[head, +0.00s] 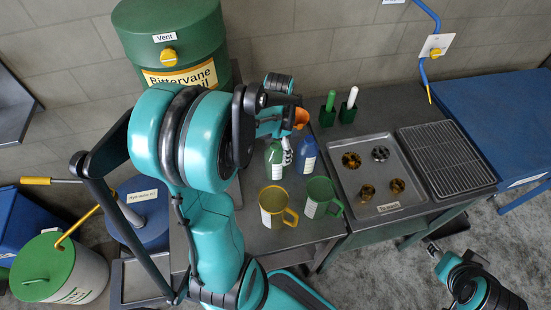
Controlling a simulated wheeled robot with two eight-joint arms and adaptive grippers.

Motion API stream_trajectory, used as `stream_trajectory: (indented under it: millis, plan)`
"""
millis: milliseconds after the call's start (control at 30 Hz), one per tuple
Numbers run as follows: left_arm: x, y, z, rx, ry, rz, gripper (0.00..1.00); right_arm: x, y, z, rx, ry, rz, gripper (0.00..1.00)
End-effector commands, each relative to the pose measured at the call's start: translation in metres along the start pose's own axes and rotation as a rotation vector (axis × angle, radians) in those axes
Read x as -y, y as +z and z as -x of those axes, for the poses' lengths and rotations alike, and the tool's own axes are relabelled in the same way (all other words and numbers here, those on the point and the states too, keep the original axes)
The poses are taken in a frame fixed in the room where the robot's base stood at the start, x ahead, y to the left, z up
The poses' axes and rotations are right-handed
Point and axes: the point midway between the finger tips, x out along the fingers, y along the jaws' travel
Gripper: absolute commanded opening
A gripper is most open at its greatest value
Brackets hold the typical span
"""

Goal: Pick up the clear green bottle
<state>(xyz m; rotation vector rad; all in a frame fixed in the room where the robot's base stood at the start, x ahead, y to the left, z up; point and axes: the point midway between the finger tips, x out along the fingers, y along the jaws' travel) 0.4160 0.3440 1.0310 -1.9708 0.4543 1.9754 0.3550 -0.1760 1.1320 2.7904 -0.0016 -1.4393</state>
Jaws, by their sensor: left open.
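The clear green bottle (273,161) stands on the dark workbench, just left of a blue bottle (307,154). My left arm fills the middle of the head view and reaches over the bench. My left gripper (287,151) is open, with its fingers pointing down at the right side of the green bottle, between the two bottles. I cannot tell whether it touches either one. The upper part of the green bottle is partly hidden by my arm.
A yellow mug (272,206) and a green mug (320,196) stand in front of the bottles. A grey tray (381,208) with metal parts and a wire rack (446,158) lie to the right. A large green drum (172,45) stands behind at left.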

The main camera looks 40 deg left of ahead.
Motion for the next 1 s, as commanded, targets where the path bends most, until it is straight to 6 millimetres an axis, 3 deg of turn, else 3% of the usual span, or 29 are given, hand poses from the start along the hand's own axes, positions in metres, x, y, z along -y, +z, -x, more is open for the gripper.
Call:
stream_trajectory:
  millis: [500, 800, 1000]
  plan:
    - [0.004, 0.006, -0.069, 0.000, 0.000, 0.002, 0.89, 0.000, 0.013, -0.018, 0.000, 0.000, 0.000, 0.40]
    - [0.003, 0.006, -0.072, 0.000, 0.000, 0.001, 0.89, 0.000, 0.013, -0.018, 0.000, 0.000, 0.000, 0.40]
    - [0.003, 0.006, -0.072, 0.000, 0.000, 0.001, 0.36, 0.000, 0.013, -0.018, 0.000, 0.000, 0.000, 0.40]
